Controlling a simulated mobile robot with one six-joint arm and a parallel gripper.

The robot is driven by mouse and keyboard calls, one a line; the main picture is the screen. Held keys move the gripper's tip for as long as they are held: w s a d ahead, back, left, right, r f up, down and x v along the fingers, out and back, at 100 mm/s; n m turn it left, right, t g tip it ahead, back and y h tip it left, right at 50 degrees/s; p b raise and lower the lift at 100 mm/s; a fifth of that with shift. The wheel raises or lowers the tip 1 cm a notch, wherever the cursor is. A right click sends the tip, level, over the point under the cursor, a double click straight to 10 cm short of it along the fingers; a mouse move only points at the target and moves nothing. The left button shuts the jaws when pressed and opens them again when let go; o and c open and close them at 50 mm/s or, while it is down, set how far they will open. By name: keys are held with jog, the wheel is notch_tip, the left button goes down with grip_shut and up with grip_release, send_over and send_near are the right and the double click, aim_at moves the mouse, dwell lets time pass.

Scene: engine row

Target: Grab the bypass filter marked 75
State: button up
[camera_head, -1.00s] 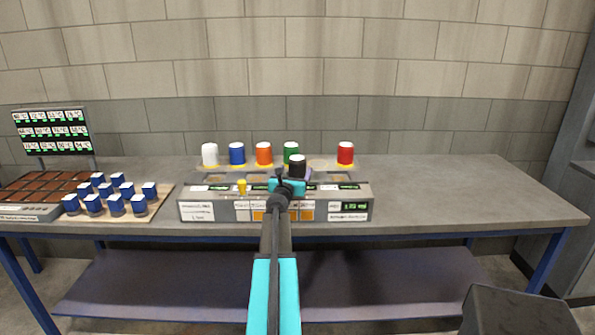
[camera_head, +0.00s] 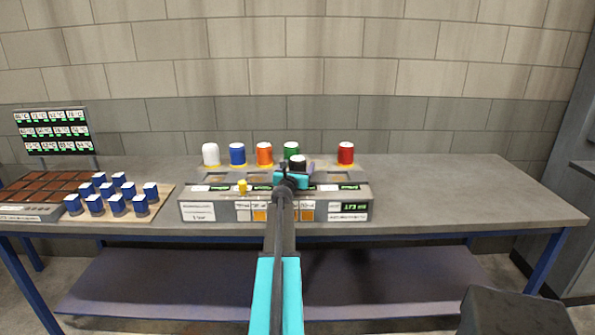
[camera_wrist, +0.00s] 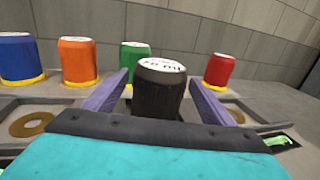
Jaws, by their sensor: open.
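A black filter (camera_wrist: 158,94) with a white label on top stands between the two purple fingers of my open gripper (camera_wrist: 157,77) in the wrist view. A gap shows beside it, and no firm grip is visible. The label's marking is too small to read surely, so I cannot tell whether it says 75. In the head view the black filter (camera_head: 298,162) is just beyond my gripper (camera_head: 297,172). White (camera_head: 211,153), blue (camera_head: 237,153), orange (camera_head: 264,153), green (camera_head: 291,150) and red (camera_head: 345,152) filters stand in a row behind.
A grey console (camera_head: 195,208) with labels and small displays lies along the front of the bench (camera_head: 440,190). A yellow knob (camera_head: 242,187) sits on it. The bench's right side is clear.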

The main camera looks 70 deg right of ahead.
aim_at(298, 159)
dwell(0.3)
jog(key=c, duration=1.6)
jog(key=shift+r, duration=0.15)
jog(key=shift+c, duration=0.2)
jog(key=shift+r+p, duration=0.4)
jog(key=shift+r, duration=1.15)
jog(key=shift+s+a+r, duration=0.15)
jog(key=shift+a, duration=0.05)
jog(key=s+a+r, duration=0.1)
jog(key=s+a, duration=0.9)
jog(key=a, duration=0.1)
jog(key=shift+a+r, duration=0.2)
jog(key=shift+a, duration=0.2)
jog(key=shift+s, duration=0.1)
